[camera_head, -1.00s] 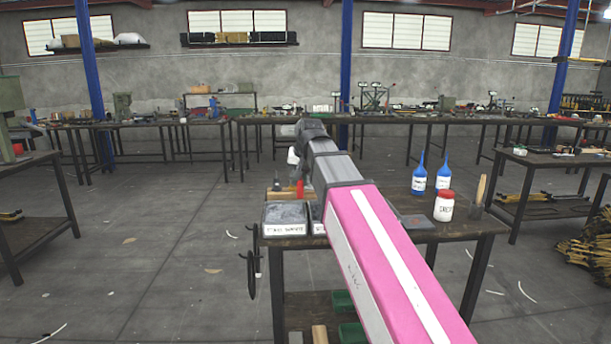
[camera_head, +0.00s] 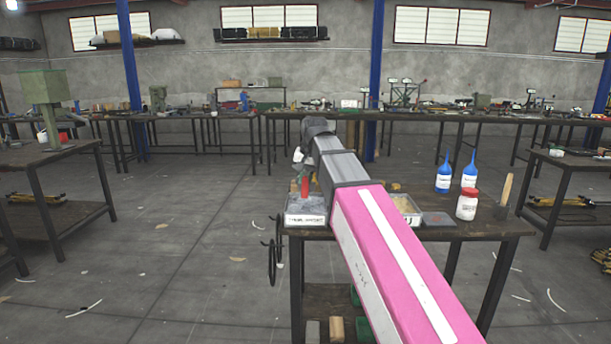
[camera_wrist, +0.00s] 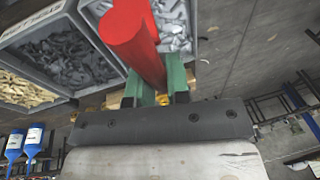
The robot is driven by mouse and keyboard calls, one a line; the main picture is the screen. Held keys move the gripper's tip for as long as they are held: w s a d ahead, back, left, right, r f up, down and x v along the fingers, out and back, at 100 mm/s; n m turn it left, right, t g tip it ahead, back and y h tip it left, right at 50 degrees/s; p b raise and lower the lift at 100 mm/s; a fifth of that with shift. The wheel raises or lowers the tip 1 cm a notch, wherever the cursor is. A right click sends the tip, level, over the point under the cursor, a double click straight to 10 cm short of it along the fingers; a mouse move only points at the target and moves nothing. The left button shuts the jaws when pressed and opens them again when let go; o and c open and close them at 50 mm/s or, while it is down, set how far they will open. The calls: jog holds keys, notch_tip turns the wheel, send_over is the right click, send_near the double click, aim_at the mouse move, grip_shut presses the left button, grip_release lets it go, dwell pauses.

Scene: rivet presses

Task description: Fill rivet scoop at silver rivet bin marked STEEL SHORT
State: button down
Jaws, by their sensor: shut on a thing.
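My gripper (camera_wrist: 158,92) is shut on the red handle (camera_wrist: 138,38) of the scoop, between its green fingers. In the head view the red handle (camera_head: 305,187) stands about upright over the near left bin, and my arm hides most of the gripper. The bin of silver rivets (camera_wrist: 195,25) lies just beyond the handle in the wrist view. In the head view a near left bin (camera_head: 305,220) has a white front label, too blurred to read surely. I cannot tell whether the scoop touches the rivets.
A bin of dark grey rivets (camera_wrist: 98,22) and one of brass rivets (camera_wrist: 25,105) sit beside the silver one. Blue bottles (camera_head: 444,178) and a red-capped white jar (camera_head: 467,206) stand on the bench (camera_head: 455,231) to the right. Open floor lies left of the bench.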

jog(key=shift+w+f+g, duration=0.3)
jog(key=shift+w+f, duration=0.05)
jog(key=shift+w, duration=0.05)
jog(key=shift+s+f, duration=0.2)
jog(key=shift+f, duration=0.15)
jog(key=shift+t, duration=0.7)
jog(key=f, duration=0.2)
jog(key=s+f, duration=0.1)
jog(key=f, duration=0.2)
jog(key=shift+s+f, duration=0.15)
jog(key=shift+f, duration=0.2)
jog(key=shift+s+r+t, duration=0.15)
jog(key=shift+r+t, duration=0.2)
jog(key=shift+r, duration=1.1)
jog(key=shift+s+r+t, duration=0.15)
jog(key=shift+r+t, duration=0.15)
jog(key=shift+r, duration=1.2)
jog(key=shift+s+r+t, duration=0.15)
jog(key=shift+r+t, duration=0.2)
jog(key=shift+r, duration=1.1)
